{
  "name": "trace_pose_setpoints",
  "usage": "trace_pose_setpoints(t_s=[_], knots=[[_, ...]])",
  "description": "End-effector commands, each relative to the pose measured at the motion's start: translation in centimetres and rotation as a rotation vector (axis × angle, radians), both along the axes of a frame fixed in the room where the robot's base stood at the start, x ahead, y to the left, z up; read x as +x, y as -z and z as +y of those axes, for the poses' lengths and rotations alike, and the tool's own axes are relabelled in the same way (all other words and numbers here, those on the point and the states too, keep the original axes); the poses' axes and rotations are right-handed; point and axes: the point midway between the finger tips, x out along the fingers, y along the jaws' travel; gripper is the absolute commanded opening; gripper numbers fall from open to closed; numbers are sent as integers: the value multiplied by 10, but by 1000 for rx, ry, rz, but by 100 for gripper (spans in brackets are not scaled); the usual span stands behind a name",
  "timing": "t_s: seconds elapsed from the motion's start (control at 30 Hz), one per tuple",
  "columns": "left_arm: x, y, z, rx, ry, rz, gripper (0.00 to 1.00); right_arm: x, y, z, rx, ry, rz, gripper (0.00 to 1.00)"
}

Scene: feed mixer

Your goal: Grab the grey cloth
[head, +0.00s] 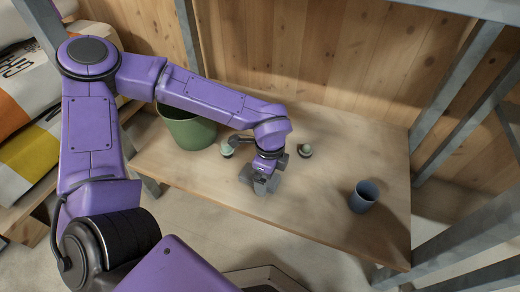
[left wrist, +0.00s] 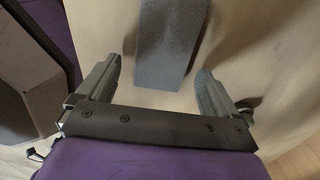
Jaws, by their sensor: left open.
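A grey cloth (left wrist: 166,40) shows in the left wrist view as a flat strip, running from the top edge down to between my fingers. My left gripper (left wrist: 160,70) is open, with one finger on each side of the strip's near end, and no finger visibly touches it. In the head view, my left gripper (head: 262,182) is low over the middle of the wooden table (head: 330,215). There the cloth is hard to tell apart from the grey fingers, and the arm hides part of that spot. My right gripper is not in view.
A green bucket (head: 190,132) stands at the table's back left. Small pale-green items sit left (head: 227,150) and right (head: 305,151) of my wrist. A blue-grey cup (head: 363,197) stands at the right. Metal posts (head: 445,110) rise beyond the right edge.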

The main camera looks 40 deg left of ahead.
Motion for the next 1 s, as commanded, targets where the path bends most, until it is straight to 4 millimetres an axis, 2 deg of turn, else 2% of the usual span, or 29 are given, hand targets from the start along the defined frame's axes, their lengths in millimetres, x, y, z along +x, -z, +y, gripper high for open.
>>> trace_pose_setpoints(t_s=[0.03,0.1,0.33,0.37,0.5,0.53,0.83,1.0], knots=[[0,8,0,0,0,0,94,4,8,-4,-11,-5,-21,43],[0,10,0,0,-1,0,94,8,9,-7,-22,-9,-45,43],[0,10,0,0,0,-1,94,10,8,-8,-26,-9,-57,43],[0,10,0,0,0,-1,87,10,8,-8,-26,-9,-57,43],[0,9,0,0,0,-1,42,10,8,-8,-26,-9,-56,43],[0,10,0,0,0,-1,33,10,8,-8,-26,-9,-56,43],[0,8,0,0,0,-1,33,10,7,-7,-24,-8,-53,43],[0,-2,0,0,0,-1,33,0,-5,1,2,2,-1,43]])
